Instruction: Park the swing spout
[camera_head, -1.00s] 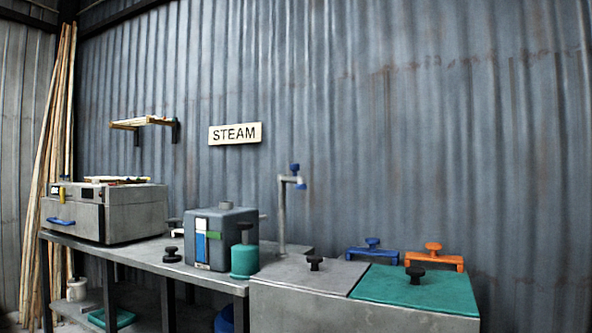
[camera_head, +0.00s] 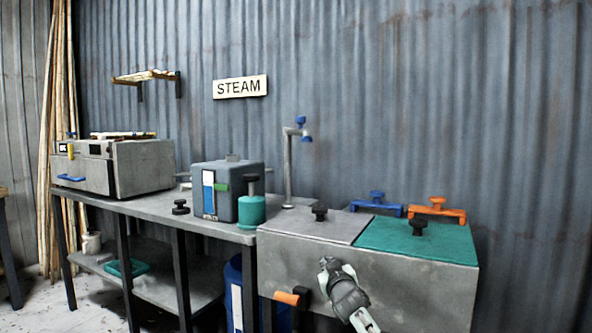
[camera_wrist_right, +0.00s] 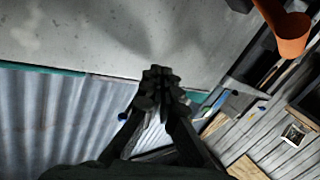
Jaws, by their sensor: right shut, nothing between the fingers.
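The swing spout (camera_head: 289,165) is a thin grey upright pipe at the back right end of the bench. Its short arm bends right at the top, with a blue knob (camera_head: 301,121) above and a blue tip (camera_head: 307,138) hanging below. My right gripper (camera_head: 326,263) is in front of the grey chest, below and to the right of the spout and well apart from it. In the right wrist view the gripper (camera_wrist_right: 161,77) has its fingers together, with nothing held. The spout cannot be clearly made out there. My left gripper is not in view.
The grey chest (camera_head: 375,283) has a grey lid and a teal lid (camera_head: 425,239) with black knobs. An orange-ended handle (camera_head: 287,298) sticks out of its front, left of my gripper. Blue (camera_head: 377,208) and orange (camera_head: 436,212) clamps stand behind. A blue-grey boiler (camera_head: 236,181) and teal canister (camera_head: 251,212) flank the spout's left.

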